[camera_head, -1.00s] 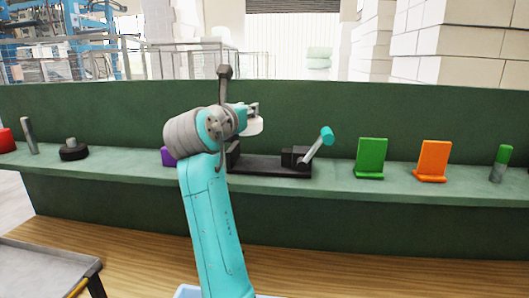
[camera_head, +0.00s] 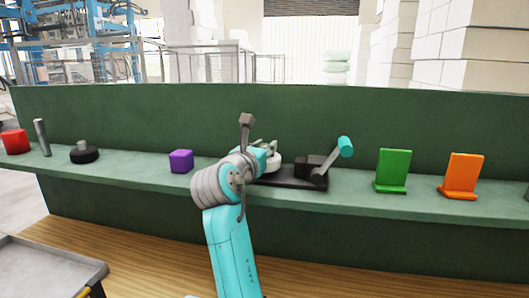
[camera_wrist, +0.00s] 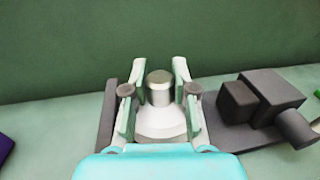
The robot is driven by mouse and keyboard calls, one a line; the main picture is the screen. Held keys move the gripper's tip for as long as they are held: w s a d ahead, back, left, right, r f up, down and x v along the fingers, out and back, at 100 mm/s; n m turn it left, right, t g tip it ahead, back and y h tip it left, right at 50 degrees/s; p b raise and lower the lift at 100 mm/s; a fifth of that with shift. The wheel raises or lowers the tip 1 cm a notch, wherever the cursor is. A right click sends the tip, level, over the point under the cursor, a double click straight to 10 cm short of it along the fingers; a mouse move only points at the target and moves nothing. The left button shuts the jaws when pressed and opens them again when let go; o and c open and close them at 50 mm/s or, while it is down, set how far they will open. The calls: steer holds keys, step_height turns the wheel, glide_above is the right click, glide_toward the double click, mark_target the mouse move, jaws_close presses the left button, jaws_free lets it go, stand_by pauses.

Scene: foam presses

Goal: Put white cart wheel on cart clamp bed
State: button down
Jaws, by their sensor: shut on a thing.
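The white cart wheel (camera_wrist: 160,122) has a grey upright hub, and in the wrist view my gripper (camera_wrist: 159,88) is shut on that hub. In the head view the wheel (camera_head: 272,161) shows just beyond my gripper (camera_head: 266,148), low over the left part of the cart clamp bed (camera_head: 292,183). The dark bed (camera_wrist: 108,122) shows on both sides of the wheel in the wrist view. Whether the wheel touches the bed is hidden. The clamp's black block (camera_head: 312,168) and raised teal lever (camera_head: 344,147) stand to the right.
A purple cube (camera_head: 181,161) stands left of the clamp on the green shelf (camera_head: 135,172). A black wheel (camera_head: 84,155), grey cylinder (camera_head: 42,137) and red block (camera_head: 15,141) are farther left. Green (camera_head: 392,171) and orange (camera_head: 462,175) stands are right. A green wall rises behind.

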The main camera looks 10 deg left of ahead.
steer(key=shift+f, duration=0.5)
steer(key=shift+f, duration=0.1)
steer(key=c, duration=1.2)
jaws_free()
